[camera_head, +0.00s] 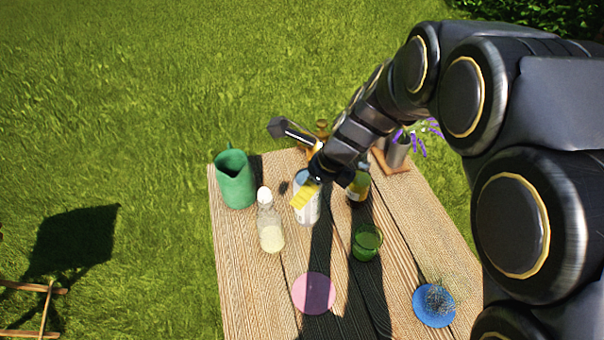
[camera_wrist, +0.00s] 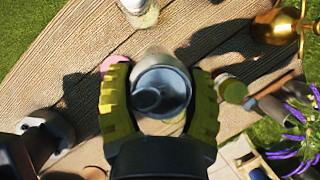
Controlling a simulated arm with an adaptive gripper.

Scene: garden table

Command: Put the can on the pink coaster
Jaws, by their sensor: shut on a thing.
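The can (camera_head: 311,211) is a pale silver cylinder standing upright near the far middle of the wooden table. My gripper (camera_head: 307,195) has its yellow fingers closed around the can's upper part. In the wrist view the can's round grey top (camera_wrist: 162,86) sits between the two yellow fingers. I cannot tell whether its base touches the table. The pink coaster (camera_head: 314,293) is a flat round disc lying bare on the table, nearer the front than the can. In the wrist view a bit of pink (camera_wrist: 112,62) shows behind the left finger.
A glass bottle with a white top (camera_head: 270,232) stands left of the can, and a green jug (camera_head: 235,180) is further left. A yellowish jar (camera_head: 358,187) and a green glass (camera_head: 367,242) stand to the right. A blue disc (camera_head: 421,312) holds a wispy plant.

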